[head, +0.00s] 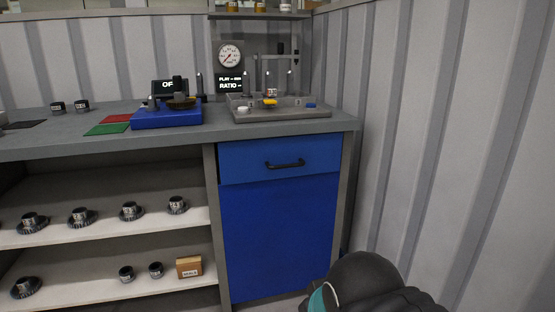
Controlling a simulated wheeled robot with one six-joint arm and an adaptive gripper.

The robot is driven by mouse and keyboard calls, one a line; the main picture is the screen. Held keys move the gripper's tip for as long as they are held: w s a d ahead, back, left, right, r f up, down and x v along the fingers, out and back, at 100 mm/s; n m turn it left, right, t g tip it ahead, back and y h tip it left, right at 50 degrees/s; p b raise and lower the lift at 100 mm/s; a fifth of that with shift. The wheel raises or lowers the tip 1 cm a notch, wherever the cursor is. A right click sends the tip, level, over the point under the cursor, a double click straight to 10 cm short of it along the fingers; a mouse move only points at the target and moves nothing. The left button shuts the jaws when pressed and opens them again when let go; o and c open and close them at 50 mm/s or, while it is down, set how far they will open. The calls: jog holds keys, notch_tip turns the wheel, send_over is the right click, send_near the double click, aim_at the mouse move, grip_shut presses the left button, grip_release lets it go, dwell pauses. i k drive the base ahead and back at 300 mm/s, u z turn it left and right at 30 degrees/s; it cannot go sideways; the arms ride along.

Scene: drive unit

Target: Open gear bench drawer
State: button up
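The gear bench (60,140) has a grey top. Under its right end is a blue drawer (240,157) with a dark bar handle (285,164). The drawer front looks flush with the bench, so the drawer appears shut. A taller blue panel (280,235) is below it. A dark part of my arm with a teal band shows at the bottom right, in front of and below the bench. My gripper's fingertips cannot be made out, and nothing of mine touches the handle.
Open shelves (100,222) left of the drawer hold several gears and a small brown box (189,267). On the bench stand a blue device (167,116) and a grey fixture (283,112) below a dial gauge (229,56). A corrugated wall (440,130) closes off the right side.

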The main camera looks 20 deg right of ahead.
aim_at(258, 160)
jog(key=k, duration=0.5)
jog(key=u, duration=1.15)
jog(key=i, duration=0.8)
jog(key=z, duration=1.75)
